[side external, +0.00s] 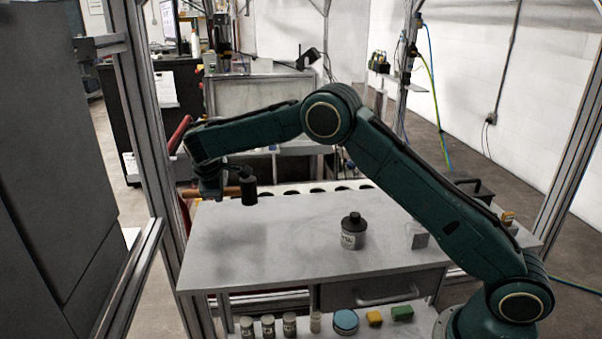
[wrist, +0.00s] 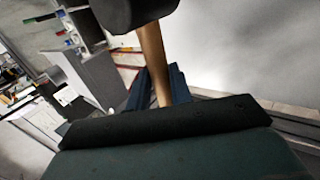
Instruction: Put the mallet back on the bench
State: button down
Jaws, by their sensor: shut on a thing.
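The mallet has a dark cylindrical head (side external: 249,192) and a wooden handle (side external: 231,191). My gripper (side external: 212,190) is shut on the handle and holds the mallet above the left back part of the bench (side external: 285,250). The handle lies roughly level, with the head to the right of the gripper. In the wrist view the black head (wrist: 135,12) fills the top, and the handle (wrist: 152,62) runs down between the blue-grey fingers (wrist: 165,88). The grip itself is partly hidden in both views.
A dark-capped bottle (side external: 353,234) stands right of the bench's middle, with a small clear block (side external: 417,236) farther right. The left and front bench top is clear. Dark round holes line the back edge. Jars, a blue tin (side external: 345,321) and small blocks sit on the lower shelf.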

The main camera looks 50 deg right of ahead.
jog(key=shift+f, duration=2.5)
jog(key=shift+f, duration=0.15)
jog(key=c, duration=1.3)
grip_release()
jog(key=shift+o, duration=0.2)
jog(key=v, duration=1.2)
jog(key=shift+s, duration=0.1)
